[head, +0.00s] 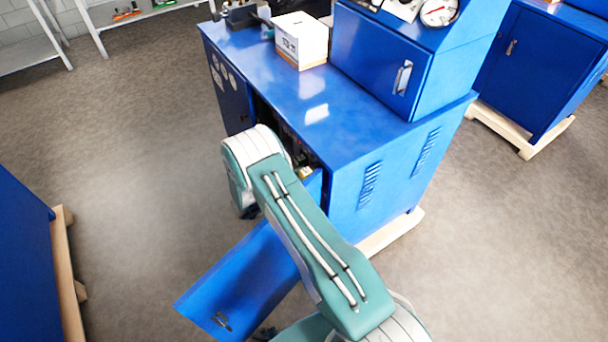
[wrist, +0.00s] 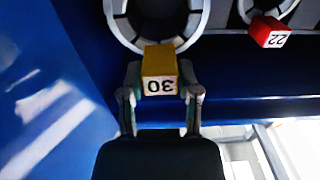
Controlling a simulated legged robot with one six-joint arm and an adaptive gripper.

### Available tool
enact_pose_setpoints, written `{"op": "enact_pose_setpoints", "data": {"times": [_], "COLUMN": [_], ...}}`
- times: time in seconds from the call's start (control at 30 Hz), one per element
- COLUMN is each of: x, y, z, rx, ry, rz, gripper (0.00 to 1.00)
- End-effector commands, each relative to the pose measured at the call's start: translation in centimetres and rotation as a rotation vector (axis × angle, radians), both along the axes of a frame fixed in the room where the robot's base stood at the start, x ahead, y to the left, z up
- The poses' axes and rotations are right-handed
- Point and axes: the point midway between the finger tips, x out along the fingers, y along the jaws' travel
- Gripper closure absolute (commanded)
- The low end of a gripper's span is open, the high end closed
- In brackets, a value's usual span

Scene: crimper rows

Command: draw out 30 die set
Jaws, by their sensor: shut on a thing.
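The 30 die set is a light ring of die segments (wrist: 194,27) with a yellow block tag marked 30 (wrist: 160,68) at its near side. In the wrist view my gripper (wrist: 161,90) is shut on the yellow tag, one finger on each side of it. The ring's far part is cut off by the top of the picture. In the head view my arm reaches into the open front of the blue crimper cabinet (head: 384,185). A small yellow spot (head: 305,173) shows there at the opening. My gripper is hidden in that view.
Another die set with a red tag marked 22 (wrist: 269,32) sits to the right in the wrist view. A blue cabinet door (head: 245,285) hangs open beside my arm. A white box (head: 301,41) stands on the cabinet top.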

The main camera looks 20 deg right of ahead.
Motion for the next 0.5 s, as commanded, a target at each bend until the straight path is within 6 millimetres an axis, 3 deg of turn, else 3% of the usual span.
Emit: {"op": "enact_pose_setpoints", "data": {"times": [0.5], "x": [-0.2], "y": [1.8], "z": [0.2], "rx": [-0.004], "ry": [-0.005], "rz": [0.001], "gripper": [1.00]}}
